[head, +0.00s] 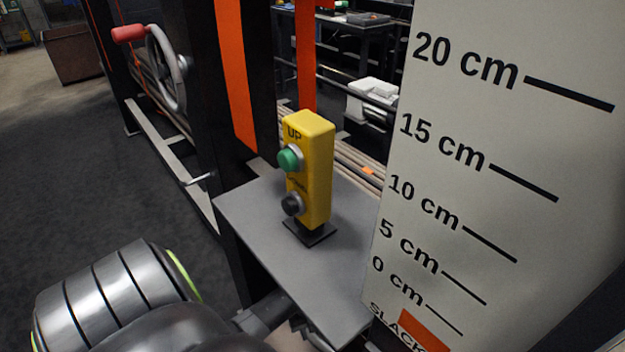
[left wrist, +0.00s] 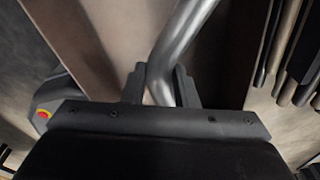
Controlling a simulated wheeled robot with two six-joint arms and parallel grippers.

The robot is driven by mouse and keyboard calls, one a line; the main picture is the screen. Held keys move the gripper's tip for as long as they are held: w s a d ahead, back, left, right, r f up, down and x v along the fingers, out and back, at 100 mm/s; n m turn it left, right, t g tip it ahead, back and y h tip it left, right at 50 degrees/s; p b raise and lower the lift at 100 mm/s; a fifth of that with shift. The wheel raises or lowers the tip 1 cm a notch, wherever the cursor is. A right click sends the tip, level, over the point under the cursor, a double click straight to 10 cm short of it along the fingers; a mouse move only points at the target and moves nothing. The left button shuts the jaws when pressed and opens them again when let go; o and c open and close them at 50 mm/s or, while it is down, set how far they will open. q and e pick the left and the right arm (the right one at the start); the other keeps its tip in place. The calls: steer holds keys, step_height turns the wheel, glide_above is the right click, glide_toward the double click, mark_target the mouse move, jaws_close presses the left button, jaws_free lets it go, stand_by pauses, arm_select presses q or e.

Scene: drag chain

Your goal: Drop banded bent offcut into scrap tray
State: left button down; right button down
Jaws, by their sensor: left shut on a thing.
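In the left wrist view, my left gripper (left wrist: 160,88) is shut on a bent grey metal tube, the offcut (left wrist: 172,48). The tube runs up and to the right from between the two dark fingers and leaves the picture at the top. Its lower end shows a little between the fingers. I cannot make out a band on it. In the head view my left arm comes in at the bottom left, and the gripper is mostly cut off by the bottom edge. I cannot identify the scrap tray in either view. My right gripper is not in view.
A yellow control box (head: 315,170) with green and black buttons stands on a grey shelf (head: 255,215). A white scale board (head: 480,130) marked in centimetres stands at the right. A handwheel (head: 165,70) is at the upper left. Several rods (left wrist: 290,45) show at the wrist view's right.

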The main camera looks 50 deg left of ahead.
arm_select(q)
steer(key=c, duration=1.1)
jaws_free()
steer(key=shift+o, duration=0.2)
steer(key=shift+r, duration=0.1)
steer(key=shift+r, duration=0.25)
step_height(320, 180, up, 11)
steer(key=a+p, duration=0.1)
steer(key=p, duration=0.2)
steer(key=shift+w+a+r, duration=0.15)
steer(key=shift+w, duration=0.15)
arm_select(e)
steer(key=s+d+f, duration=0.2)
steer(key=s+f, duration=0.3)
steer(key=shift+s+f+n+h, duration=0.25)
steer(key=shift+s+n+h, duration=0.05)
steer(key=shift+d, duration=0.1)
